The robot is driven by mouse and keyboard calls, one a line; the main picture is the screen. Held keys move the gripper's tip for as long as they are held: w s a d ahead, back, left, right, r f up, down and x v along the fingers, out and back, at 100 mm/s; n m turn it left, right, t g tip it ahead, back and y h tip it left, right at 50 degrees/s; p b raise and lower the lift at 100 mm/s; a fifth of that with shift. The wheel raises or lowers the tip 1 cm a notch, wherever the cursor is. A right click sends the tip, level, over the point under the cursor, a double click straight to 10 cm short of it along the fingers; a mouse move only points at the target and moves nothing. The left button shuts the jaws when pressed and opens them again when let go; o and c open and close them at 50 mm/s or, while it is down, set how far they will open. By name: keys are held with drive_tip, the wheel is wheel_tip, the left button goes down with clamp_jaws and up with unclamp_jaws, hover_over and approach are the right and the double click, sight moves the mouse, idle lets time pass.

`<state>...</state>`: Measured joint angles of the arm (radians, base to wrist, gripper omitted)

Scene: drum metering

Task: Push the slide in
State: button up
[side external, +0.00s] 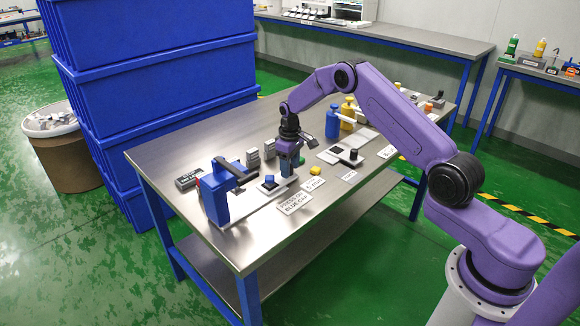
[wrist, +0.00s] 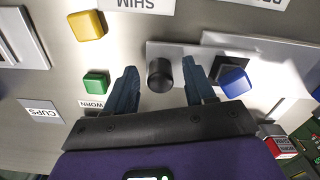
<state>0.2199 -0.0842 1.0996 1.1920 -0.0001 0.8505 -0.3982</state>
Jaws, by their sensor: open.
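The slide (wrist: 190,50) is a grey plate with an upright black knob (wrist: 160,76). In the wrist view the knob stands between the two fingers of my gripper (wrist: 160,68), with a gap visible on each side. My gripper is open and points down low over the work, and it also shows in the side view (side external: 287,172). The slide's right end reaches a white base (wrist: 285,62), which also shows in the side view (side external: 245,210). In the side view my gripper hides the knob.
A blue press (side external: 214,197) with a dark arm stands at the base's left end. A yellow block (wrist: 87,25) and a green block (wrist: 95,83) lie near my gripper. A second plate with a black knob (side external: 353,154) is farther right. Blue crates (side external: 150,50) rise behind the table.

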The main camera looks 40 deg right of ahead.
sight(271, 177)
drive_tip(key=shift+f, duration=0.15)
drive_tip(key=shift+c, duration=0.3)
clamp_jaws()
drive_tip(key=a, duration=0.8)
drive_tip(key=shift+a, duration=0.2)
drive_tip(key=shift+o, duration=0.3)
unclamp_jaws()
